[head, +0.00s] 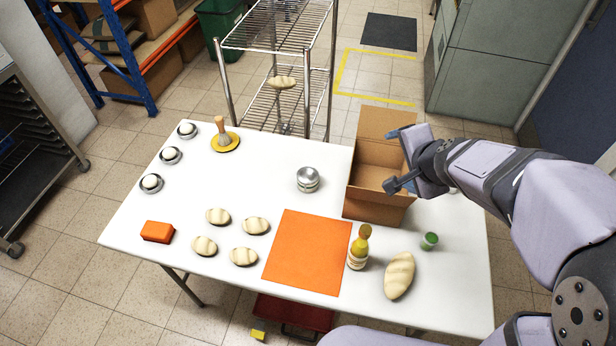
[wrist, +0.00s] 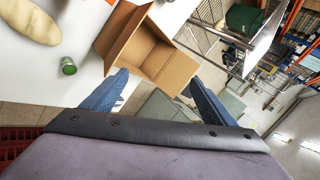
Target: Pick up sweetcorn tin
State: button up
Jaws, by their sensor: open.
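No readable sweetcorn label shows. A small green tin or jar (head: 429,241) stands on the white table's right part, and it also shows in the wrist view (wrist: 68,66). A small pale thing beside the box is mostly hidden by my arm.
An open cardboard box (head: 378,205) stands at the table's back right. Several small loaves, an orange block (head: 157,231) and white balls in dishes occupy the left.

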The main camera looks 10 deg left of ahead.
jog(key=w+a, duration=0.2)
jog(key=w, duration=0.1)
jog(key=n+t+b, duration=0.3)
jog(key=n+b, duration=0.6)
jog(key=n, duration=0.5)
send_over(307, 185)
notch_tip(307, 185, down, 22)
jog(key=shift+m+t, duration=0.3)
jog(key=shift+t, duration=0.6)
jog(key=f, duration=0.2)
jog(key=s+f+b, duration=0.1)
jog(key=f, duration=0.1)
jog(key=s+f+b, duration=0.1)
jog(key=f, duration=0.1)
jog(key=shift+s+f, duration=0.25)
jog(key=shift+f, duration=0.1)
jog(key=shift+s+d+f+b, duration=0.1)
jog(key=shift+s+f+b, duration=0.15)
jog(key=shift+f+b, duration=0.1)
jog(key=shift+w, duration=0.35)
jog(key=shift+w+f+p, duration=0.3)
jog(key=shift+w, duration=0.4)
